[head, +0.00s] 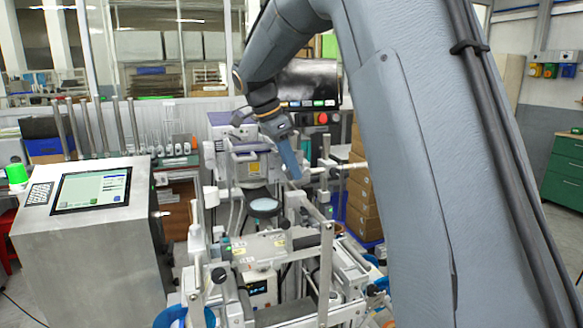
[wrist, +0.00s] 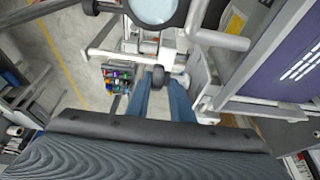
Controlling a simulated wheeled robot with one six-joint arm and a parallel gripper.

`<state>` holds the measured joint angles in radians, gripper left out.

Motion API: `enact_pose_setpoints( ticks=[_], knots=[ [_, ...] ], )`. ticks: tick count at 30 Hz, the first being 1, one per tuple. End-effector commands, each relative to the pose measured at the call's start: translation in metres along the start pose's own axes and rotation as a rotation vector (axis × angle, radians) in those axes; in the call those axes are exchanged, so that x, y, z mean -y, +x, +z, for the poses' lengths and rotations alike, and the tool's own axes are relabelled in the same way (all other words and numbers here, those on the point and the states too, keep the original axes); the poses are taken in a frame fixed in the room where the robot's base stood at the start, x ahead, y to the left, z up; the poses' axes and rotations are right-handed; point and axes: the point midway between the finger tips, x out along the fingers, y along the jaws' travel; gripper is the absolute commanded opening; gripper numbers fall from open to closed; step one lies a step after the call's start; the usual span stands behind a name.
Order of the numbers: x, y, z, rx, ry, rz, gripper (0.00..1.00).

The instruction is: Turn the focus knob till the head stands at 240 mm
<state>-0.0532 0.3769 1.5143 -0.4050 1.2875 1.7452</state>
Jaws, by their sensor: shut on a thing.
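My gripper (head: 293,172) reaches down to the right side of the grey and purple head (head: 250,166). In the wrist view its two blue fingers (wrist: 158,88) are closed around a small dark knob (wrist: 158,75), which I take as the focus knob. The fingers hide the knob in the head view. The head's purple housing (wrist: 285,62) is at the right of the wrist view. A round lens (head: 264,208) sits below the head and also shows in the wrist view (wrist: 153,8). I cannot read any height scale.
A steel console with a lit screen (head: 91,189) stands at the left. A bench frame with rails and posts (head: 326,270) lies below the gripper. A small lit display (head: 258,288) is too small to read. Cardboard boxes (head: 362,195) are stacked behind at the right.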

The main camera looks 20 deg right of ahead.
Motion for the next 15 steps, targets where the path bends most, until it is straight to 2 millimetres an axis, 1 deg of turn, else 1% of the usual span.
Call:
enact_pose_setpoints(
  ticks=[1,8,15],
  knots=[
    [-0.0048,0.0014,0.0005,0.008,-0.001,0.016,0.00],
    [-0.0058,0.0020,-0.0018,0.092,0.001,0.019,0.00],
    [-0.0066,0.0041,-0.0055,0.279,0.003,0.022,0.00]
  ],
)
